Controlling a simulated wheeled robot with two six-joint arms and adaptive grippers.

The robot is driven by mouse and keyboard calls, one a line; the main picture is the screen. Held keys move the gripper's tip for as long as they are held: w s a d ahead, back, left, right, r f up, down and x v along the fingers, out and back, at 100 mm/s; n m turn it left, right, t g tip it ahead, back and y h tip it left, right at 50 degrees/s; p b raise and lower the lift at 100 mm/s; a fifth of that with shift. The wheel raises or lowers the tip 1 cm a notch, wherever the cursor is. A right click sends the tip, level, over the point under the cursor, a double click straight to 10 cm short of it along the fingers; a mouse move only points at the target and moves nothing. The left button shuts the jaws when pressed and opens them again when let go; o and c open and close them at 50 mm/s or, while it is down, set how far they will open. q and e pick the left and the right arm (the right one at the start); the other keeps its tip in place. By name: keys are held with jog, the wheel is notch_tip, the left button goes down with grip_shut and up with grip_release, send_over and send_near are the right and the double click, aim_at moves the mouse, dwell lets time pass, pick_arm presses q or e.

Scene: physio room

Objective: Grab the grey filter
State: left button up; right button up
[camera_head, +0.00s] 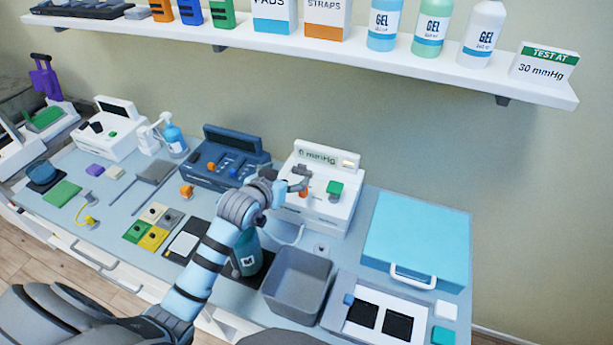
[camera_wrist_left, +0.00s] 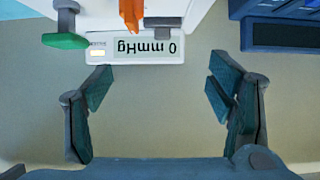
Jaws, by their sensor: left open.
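My left gripper (camera_head: 296,184) is in front of the white pressure unit (camera_head: 325,211), whose display reads 0 mmHg. In the left wrist view the gripper (camera_wrist_left: 160,86) is open and empty, its fingers wide apart, with the unit's display (camera_wrist_left: 148,47) beyond them. A green knob (camera_head: 335,187) and an orange part (camera_wrist_left: 131,12) are on the unit. No part is clearly identifiable as the grey filter. A small grey square piece (camera_head: 172,217) lies among coloured squares on the table. My right gripper is not in view.
A grey bin (camera_head: 298,281) and a light-blue case (camera_head: 417,240) stand right of my left arm. A dark blue unit (camera_head: 222,158) is left of the pressure unit. A shelf (camera_head: 400,71) with bottles and boxes runs above the table.

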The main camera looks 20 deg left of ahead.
aim_at(301, 166)
pick_arm(q)
jog(key=x, duration=1.2)
jog(key=shift+s+a+f, duration=0.1)
jog(key=shift+a, duration=0.15)
jog(key=shift+s+a, duration=0.1)
jog(key=shift+s, duration=0.05)
jog(key=c, duration=1.4)
